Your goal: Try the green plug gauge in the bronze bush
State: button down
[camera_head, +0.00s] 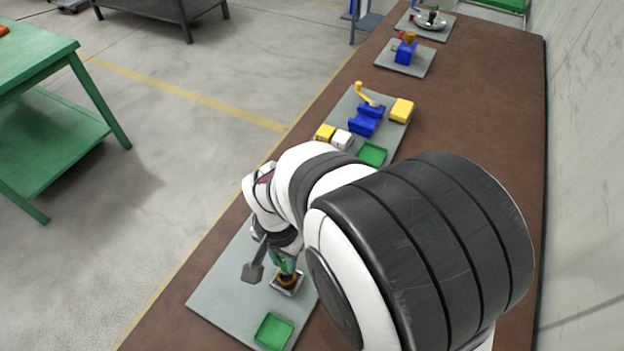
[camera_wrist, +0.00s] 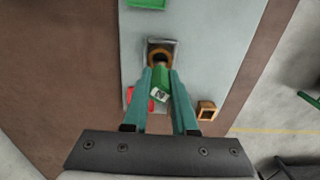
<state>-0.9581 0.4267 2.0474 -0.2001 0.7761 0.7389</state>
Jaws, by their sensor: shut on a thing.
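The bronze bush (camera_wrist: 160,55) is a ring with a dark hole, set on a square grey metal base (camera_wrist: 173,46) on a pale plate. In the head view the bush (camera_head: 288,282) shows just under my gripper (camera_head: 287,268). In the wrist view my gripper (camera_wrist: 160,82) is shut on the green plug gauge (camera_wrist: 161,83), between its teal fingers. The gauge's far end lies at the near rim of the bush. Part of the hole still shows beyond it. I cannot tell whether the gauge touches the bush.
A green tray (camera_head: 274,331) sits on the same plate (camera_head: 225,300). In the wrist view a red piece (camera_wrist: 139,99) lies left of the fingers and a square brown block (camera_wrist: 206,111) to the right. Farther along the bench stand blue and yellow fixtures (camera_head: 366,119).

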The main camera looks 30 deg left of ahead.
aim_at(283, 257)
jog(key=shift+f, duration=1.95)
dwell(0.9)
dwell(0.7)
jog(key=shift+r, duration=1.8)
jog(key=shift+r, duration=2)
